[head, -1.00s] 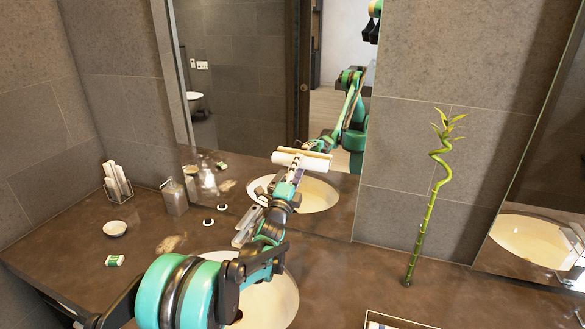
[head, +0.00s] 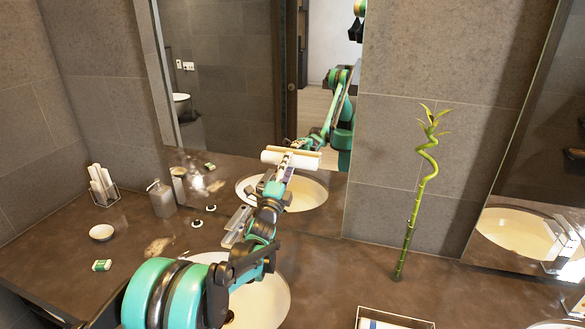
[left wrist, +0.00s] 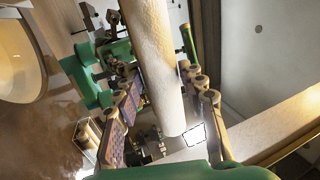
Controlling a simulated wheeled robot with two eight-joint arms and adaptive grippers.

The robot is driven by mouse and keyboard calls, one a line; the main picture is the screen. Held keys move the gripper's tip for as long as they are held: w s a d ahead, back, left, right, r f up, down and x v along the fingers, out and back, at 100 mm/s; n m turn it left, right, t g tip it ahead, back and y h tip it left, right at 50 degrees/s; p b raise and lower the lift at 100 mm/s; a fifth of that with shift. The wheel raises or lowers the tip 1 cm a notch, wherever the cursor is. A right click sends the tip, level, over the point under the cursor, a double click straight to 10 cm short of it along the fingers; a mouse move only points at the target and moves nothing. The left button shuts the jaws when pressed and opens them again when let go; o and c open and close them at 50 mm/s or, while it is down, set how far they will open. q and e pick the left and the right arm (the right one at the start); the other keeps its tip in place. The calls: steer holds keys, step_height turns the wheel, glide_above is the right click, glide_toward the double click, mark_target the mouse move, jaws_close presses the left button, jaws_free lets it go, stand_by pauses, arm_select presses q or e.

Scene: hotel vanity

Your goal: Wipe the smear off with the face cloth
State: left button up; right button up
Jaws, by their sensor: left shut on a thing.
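A pale smear (head: 158,247) lies on the brown counter, left of the near basin. My left gripper (head: 287,166) is raised in front of the mirror, above the back of the basin. It is shut on the white rolled face cloth (head: 272,155), which sticks out on both sides, well apart from the smear. In the left wrist view the cloth (left wrist: 152,55) runs between the two fingers of my left gripper (left wrist: 165,88). My right gripper does not show directly.
A soap dispenser (head: 161,198), a small white dish (head: 101,232), a green-and-white box (head: 102,265) and a holder of rolled towels (head: 103,186) stand on the left. A bamboo stalk (head: 408,235) and a tray (head: 395,317) are on the right. The near basin (head: 270,300) lies under my arm.

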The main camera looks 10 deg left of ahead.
mark_target(272, 164)
arm_select(q)
steer(key=shift+w+a, duration=0.2)
steer(key=shift+a, duration=0.7)
steer(key=shift+w+a, duration=0.15)
steer(key=shift+a, duration=0.7)
steer(key=shift+w+a, duration=0.2)
steer(key=shift+a, duration=0.7)
steer(key=s+a, duration=0.1)
steer(key=s, duration=0.6)
steer(key=shift+b, duration=0.4)
